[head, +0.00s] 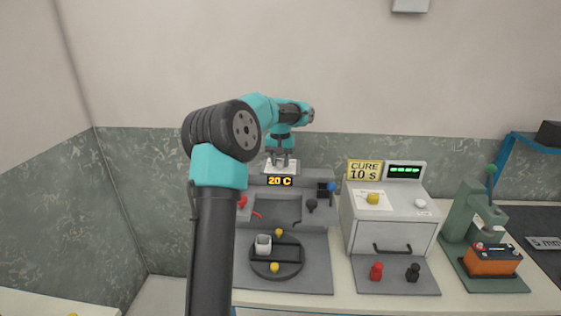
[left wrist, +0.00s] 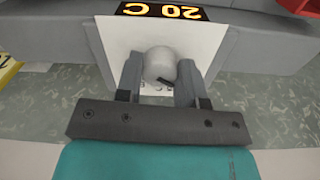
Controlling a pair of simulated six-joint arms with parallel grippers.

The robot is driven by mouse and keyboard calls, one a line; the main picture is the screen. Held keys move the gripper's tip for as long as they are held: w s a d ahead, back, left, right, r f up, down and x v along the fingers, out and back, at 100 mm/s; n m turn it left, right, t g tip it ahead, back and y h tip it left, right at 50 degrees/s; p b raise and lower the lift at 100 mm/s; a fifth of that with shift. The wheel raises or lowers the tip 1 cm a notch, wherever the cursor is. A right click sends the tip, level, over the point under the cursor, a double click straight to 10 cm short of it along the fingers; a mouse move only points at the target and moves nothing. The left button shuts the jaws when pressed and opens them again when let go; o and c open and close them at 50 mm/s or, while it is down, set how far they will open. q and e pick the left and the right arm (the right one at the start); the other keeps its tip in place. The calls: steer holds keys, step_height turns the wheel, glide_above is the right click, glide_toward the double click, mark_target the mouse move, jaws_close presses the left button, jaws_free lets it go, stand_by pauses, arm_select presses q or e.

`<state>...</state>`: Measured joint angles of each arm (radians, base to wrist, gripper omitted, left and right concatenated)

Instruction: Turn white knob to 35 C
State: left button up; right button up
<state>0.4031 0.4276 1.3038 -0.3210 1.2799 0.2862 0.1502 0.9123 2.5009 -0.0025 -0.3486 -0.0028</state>
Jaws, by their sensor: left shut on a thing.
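The white knob (left wrist: 160,62) is round and sits on a white plate (left wrist: 112,48) in the left wrist view. My left gripper (left wrist: 160,85) is shut on it, one finger on each side. A dark mark shows on the knob's near edge. In the head view my left gripper (head: 282,161) is at the white plate at the back of the grey station, and it mostly hides the knob there. The display (head: 280,181) beside the plate reads 20 C in orange; it shows upside down in the left wrist view (left wrist: 161,11).
The grey station (head: 318,262) holds a round dark fixture (head: 291,268) with a white block and yellow knobs. To the right stand a grey cure box (head: 405,233) with a "CURE 10 s" sign (head: 364,170), a green press (head: 462,215) and an orange battery (head: 492,261).

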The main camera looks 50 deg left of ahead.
mark_target(280, 161)
arm_select(q)
steer(key=m, duration=0.4)
steer(key=shift+m, duration=2)
steer(key=o, duration=0.9)
step_height(280, 161, up, 17)
steer(key=shift+a+r, duration=0.15)
steer(key=shift+r, duration=0.05)
